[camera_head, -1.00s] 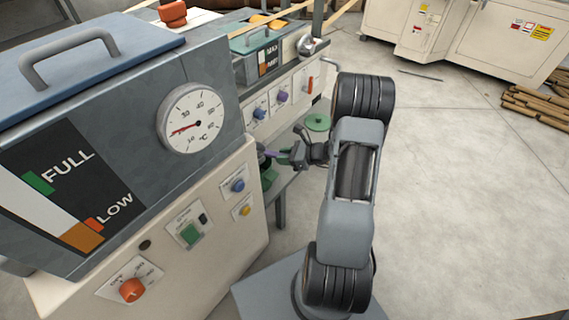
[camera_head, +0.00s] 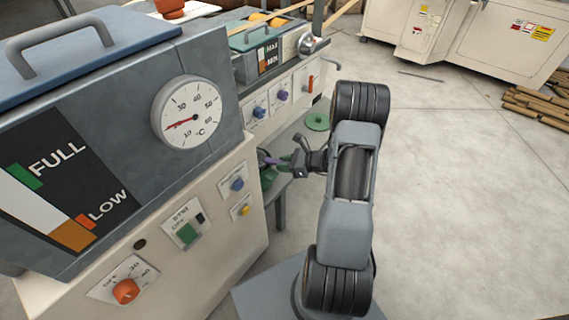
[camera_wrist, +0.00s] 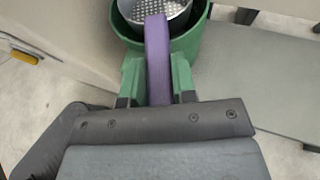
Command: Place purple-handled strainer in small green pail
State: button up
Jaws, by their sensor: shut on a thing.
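The purple-handled strainer (camera_wrist: 157,50) is in my gripper (camera_wrist: 158,78); the green fingers are shut on its purple handle in the wrist view. Its perforated metal bowl (camera_wrist: 168,8) lies within the rim of the small green pail (camera_wrist: 199,38), seen from above and cut by the top edge. I cannot tell whether the bowl touches the pail. In the head view, my gripper (camera_head: 291,165) is beside the control cabinet, with the purple handle (camera_head: 271,161) pointing left and the pail (camera_head: 268,179) partly hidden behind the cabinet's edge.
The pail stands on a grey shelf (camera_wrist: 262,90) between machine cabinets. A round green lid-like disc (camera_head: 317,122) lies farther back. The cream cabinet (camera_head: 150,245) with the dial gauge (camera_head: 190,112) is close on the left. Open floor (camera_head: 460,200) lies to the right.

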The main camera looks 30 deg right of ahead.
jog(key=o, duration=0.9)
jog(key=shift+f, duration=0.1)
jog(key=shift+o, duration=0.2)
jog(key=shift+r+p, duration=0.35)
jog(key=p+v, duration=0.3)
jog(key=v, duration=0.8)
jog(key=s+a+r+n+g+h, duration=0.3)
jog(key=s+a+r+n+h, duration=0.2)
jog(key=a+r+n, duration=0.4)
jog(key=s+a+r+n+g+h, duration=0.3)
jog(key=a+r+n, duration=0.6)
jog(key=n, duration=0.8)
jog(key=shift+s+n+h, duration=0.3)
jog(key=shift+s+h, duration=0.7)
jog(key=shift+s, duration=0.1)
